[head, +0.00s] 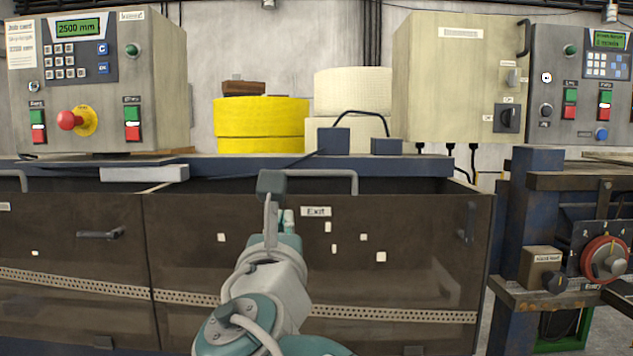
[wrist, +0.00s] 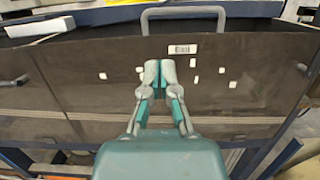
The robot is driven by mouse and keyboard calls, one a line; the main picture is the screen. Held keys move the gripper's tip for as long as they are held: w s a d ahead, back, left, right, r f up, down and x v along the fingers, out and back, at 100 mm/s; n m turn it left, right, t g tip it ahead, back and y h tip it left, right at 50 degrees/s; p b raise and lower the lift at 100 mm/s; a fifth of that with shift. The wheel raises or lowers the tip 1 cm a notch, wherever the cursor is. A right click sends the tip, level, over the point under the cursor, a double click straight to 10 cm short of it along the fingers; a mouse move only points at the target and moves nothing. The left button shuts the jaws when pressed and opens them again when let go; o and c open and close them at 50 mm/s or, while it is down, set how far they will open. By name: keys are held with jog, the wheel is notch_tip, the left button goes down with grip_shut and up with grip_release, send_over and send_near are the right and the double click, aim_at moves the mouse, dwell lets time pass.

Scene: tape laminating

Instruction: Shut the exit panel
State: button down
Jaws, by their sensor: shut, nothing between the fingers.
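The exit panel (head: 400,270) is a dark, brownish see-through panel with a white Exit label (head: 316,211) and a grey bar handle (head: 335,176) on its top edge. A dark gap shows between its top edge and the blue beam behind, so it looks tilted out from the frame. In the wrist view the panel (wrist: 240,100) and handle (wrist: 183,12) lie ahead of my gripper (wrist: 160,72). The fingers are together and empty, below the handle and left of the label. In the head view my gripper (head: 276,205) overlaps the panel's upper left; I cannot tell if it touches.
A neighbouring dark panel (head: 75,240) with a handle adjoins on the left. Control boxes (head: 170,85) and yellow tape rolls (head: 262,120) stand above the beam. A blue post and a bench with a red dial (head: 605,259) stand to the right.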

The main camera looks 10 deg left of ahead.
aim_at(295, 173)
jog(key=x, duration=1.3)
jog(key=shift+w, duration=0.4)
jog(key=shift+w+a, duration=0.15)
jog(key=shift+w, duration=0.25)
jog(key=shift+w+r, duration=0.15)
jog(key=shift+w, duration=0.2)
jog(key=shift+r, duration=0.25)
jog(key=shift+w+d, duration=0.1)
jog(key=shift+d, duration=0.25)
jog(key=shift+a, duration=0.2)
jog(key=shift+f, duration=0.1)
